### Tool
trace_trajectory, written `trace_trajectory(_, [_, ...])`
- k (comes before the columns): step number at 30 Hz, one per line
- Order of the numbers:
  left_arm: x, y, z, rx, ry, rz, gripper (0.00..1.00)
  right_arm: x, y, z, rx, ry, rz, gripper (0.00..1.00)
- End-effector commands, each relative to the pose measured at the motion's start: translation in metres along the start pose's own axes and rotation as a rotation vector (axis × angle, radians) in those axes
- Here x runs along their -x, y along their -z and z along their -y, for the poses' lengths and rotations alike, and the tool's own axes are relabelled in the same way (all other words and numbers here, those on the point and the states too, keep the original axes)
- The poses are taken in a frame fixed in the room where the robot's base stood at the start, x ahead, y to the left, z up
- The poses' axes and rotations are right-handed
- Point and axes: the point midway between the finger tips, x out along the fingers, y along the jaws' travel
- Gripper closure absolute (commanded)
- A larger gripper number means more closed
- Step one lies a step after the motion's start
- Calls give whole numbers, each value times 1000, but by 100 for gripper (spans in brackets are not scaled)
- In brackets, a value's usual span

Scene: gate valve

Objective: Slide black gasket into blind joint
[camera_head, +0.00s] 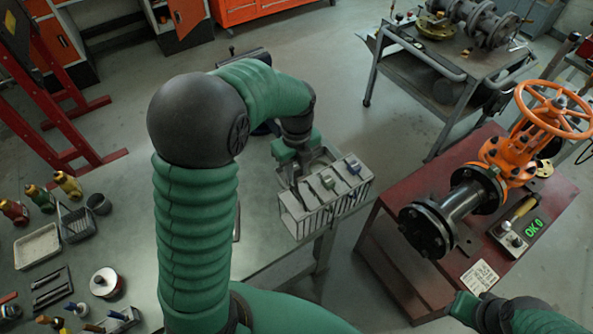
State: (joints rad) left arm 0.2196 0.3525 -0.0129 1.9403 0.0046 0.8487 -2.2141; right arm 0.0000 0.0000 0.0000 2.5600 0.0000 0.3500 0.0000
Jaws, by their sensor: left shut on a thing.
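My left gripper (303,172) reaches down over a light grey slotted rack (312,221) at the table's edge. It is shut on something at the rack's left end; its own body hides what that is. Small tabs in green, grey and blue stand on top of the rack. I cannot pick out the black gasket for sure. The blind joint shows as black bolted flanges (428,230) at the near end of a pipe on the orange gate valve (510,150). My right gripper (463,306) is at the lower right; its fingers are not clear.
The valve stands on a dark red bench (395,272) with a small box reading "OK 0" (520,235). The grey table (115,235) at left carries bottles, trays and tools. A cart (450,70) stands behind. Open floor lies between table and bench.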

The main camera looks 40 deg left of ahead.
Motion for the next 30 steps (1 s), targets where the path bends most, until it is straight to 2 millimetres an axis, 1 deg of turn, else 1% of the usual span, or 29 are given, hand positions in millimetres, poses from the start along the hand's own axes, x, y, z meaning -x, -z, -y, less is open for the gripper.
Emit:
trace_trajectory(5, [12,4,1,0,2,25,100,7,2,0,0,0,0,71])
trace_trajectory(15, [46,19,3,6,1,120,100,27,6,0,0,0,0,71])
trace_trajectory(21, [61,27,4,12,-1,169,100,36,8,0,0,0,0,71])
trace_trajectory(25, [67,29,4,15,0,189,100,38,9,0,0,0,0,71])
trace_trajectory(30, [68,30,4,16,0,197,100,38,9,0,0,0,0,71])
